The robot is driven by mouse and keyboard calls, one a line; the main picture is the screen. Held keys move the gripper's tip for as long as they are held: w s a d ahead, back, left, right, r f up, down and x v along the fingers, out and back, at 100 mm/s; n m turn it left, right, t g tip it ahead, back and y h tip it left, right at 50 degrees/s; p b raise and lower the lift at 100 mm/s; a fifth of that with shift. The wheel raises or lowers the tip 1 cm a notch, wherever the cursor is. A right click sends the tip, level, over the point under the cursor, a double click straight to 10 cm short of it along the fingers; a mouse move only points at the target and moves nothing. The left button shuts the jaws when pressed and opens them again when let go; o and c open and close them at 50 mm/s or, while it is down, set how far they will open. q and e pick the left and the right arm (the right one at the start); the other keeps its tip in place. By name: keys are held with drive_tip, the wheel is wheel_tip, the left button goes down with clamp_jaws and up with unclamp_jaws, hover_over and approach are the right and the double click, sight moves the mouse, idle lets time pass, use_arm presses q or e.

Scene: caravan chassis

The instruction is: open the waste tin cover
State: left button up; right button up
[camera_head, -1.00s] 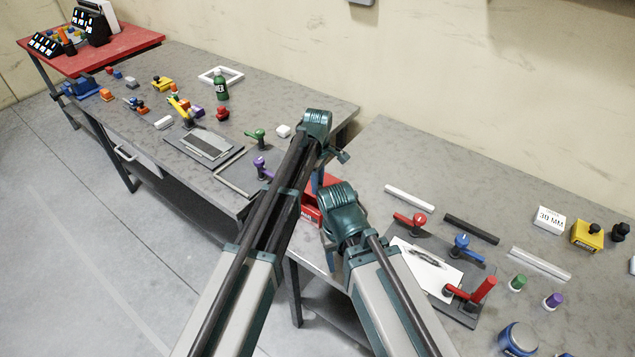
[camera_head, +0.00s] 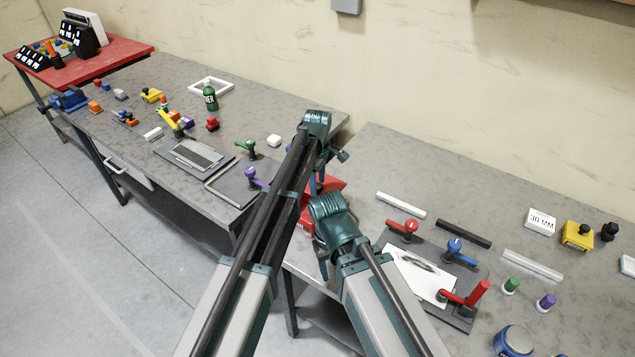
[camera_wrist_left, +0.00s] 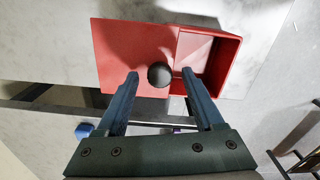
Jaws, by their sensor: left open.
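The red waste tin (camera_wrist_left: 222,88) shows from above in the left wrist view, with a flat red cover (camera_wrist_left: 120,55) on its left part and an open compartment at its right. A dark round knob (camera_wrist_left: 160,75) stands on the cover. My left gripper (camera_wrist_left: 160,80) is open, with one blue finger on each side of the knob; I cannot tell whether they touch it. In the head view the tin (camera_head: 306,222) is partly hidden behind my arms, and my left gripper (camera_head: 319,182) is over it. My right gripper (camera_head: 322,262) is largely hidden by its own wrist.
The right bench holds a plate with white paper (camera_head: 418,275), red and blue clamps, and several bars. The left bench holds a green bottle (camera_head: 210,98), a white frame (camera_head: 211,86) and several small parts. A gap separates the benches.

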use_arm(q)
drive_tip(key=shift+r, duration=0.2)
wheel_tip(320, 180, up, 14)
drive_tip(key=p, duration=1.3)
drive_tip(key=shift+f+p, duration=0.25)
drive_tip(key=shift+p, duration=0.15)
drive_tip(key=s+a+m, duration=0.7)
drive_tip(key=s+a, duration=0.3)
drive_tip(key=s, duration=0.3)
drive_tip(key=s+a+m, duration=0.6)
drive_tip(key=s+a, duration=0.4)
drive_tip(key=s, duration=0.2)
drive_tip(key=s+d+f+m+y+b, duration=0.1)
drive_tip(key=s+d+f+m+b, duration=0.2)
drive_tip(key=d+f+b, duration=0.8)
wheel_tip(320, 180, down, 4)
drive_tip(key=s+b, duration=0.2)
drive_tip(key=b, duration=0.1)
drive_tip(key=shift+s+d+r+m+b, duration=0.2)
drive_tip(key=shift+r+m+b, duration=0.1)
drive_tip(key=shift+m, duration=0.1)
